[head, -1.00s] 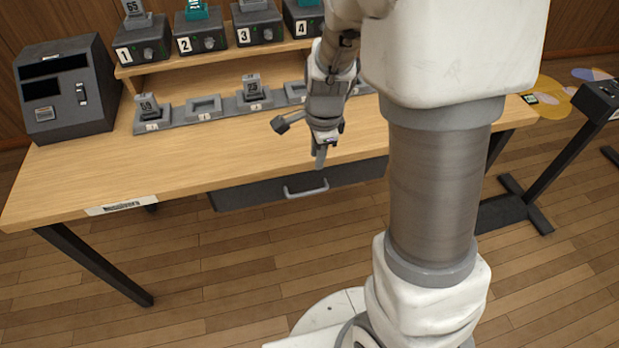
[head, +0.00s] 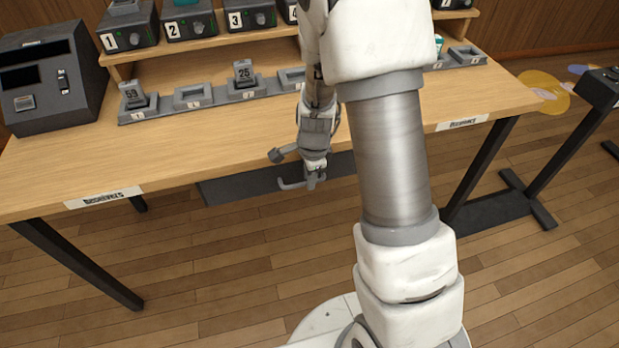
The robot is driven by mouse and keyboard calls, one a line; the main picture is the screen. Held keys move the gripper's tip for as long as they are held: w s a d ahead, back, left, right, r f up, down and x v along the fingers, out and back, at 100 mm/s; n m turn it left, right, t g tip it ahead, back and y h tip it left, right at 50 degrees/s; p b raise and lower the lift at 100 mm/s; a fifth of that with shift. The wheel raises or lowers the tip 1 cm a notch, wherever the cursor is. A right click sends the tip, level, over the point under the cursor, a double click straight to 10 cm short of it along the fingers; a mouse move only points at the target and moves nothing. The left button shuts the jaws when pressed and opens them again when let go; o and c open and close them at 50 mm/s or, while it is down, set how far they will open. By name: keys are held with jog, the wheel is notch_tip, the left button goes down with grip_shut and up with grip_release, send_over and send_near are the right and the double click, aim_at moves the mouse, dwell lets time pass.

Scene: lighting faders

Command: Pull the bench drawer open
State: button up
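The bench drawer (head: 240,188) is a dark grey front under the wooden bench top, and it looks closed. Its light grey bar handle (head: 288,185) shows only at its left part; my gripper covers the rest. My gripper (head: 312,182) points down in front of the drawer, at the handle in the picture. I cannot tell whether it touches the handle or whether its fingers are open or shut around it. My arm hides the right part of the drawer.
The wooden bench (head: 200,155) carries a grey console (head: 50,80) at left and a row of grey holders (head: 193,96) with numbered blocks. Numbered black boxes (head: 188,24) stand on the raised shelf. A dark stand (head: 560,140) is at right. The floor before the bench is clear.

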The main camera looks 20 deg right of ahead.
grip_shut()
dwell(1.4)
